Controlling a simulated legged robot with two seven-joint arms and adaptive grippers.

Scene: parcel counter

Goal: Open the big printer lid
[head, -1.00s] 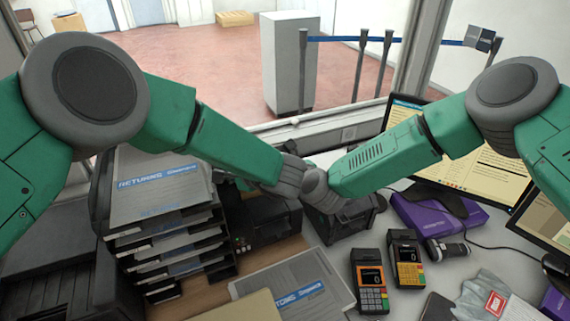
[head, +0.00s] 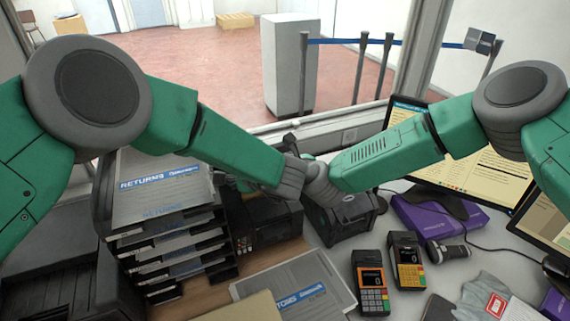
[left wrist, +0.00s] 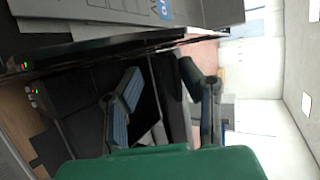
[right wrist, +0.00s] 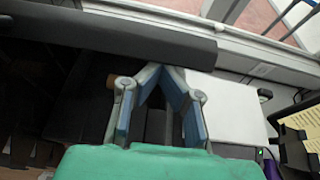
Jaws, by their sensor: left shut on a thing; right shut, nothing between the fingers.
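The big black printer (head: 268,222) sits right of the tray stack in the head view, partly hidden by my left forearm. In the right wrist view a long dark bar with a rounded end, apparently its lid edge (right wrist: 120,35), runs across the upper left. My left gripper (left wrist: 160,70) has its fingers on either side of a dark grey piece, apparently the lid; the contact is hard to see. My right gripper (right wrist: 162,72) is shut and empty, its fingertips close by the bar; I cannot tell if they touch.
A stack of paper trays (head: 175,250) stands close left of the printer. A smaller black printer (head: 345,220) stands to its right. Two card terminals (head: 370,280), a purple box (head: 440,215) and a monitor (head: 470,160) fill the right side. A window sill runs behind.

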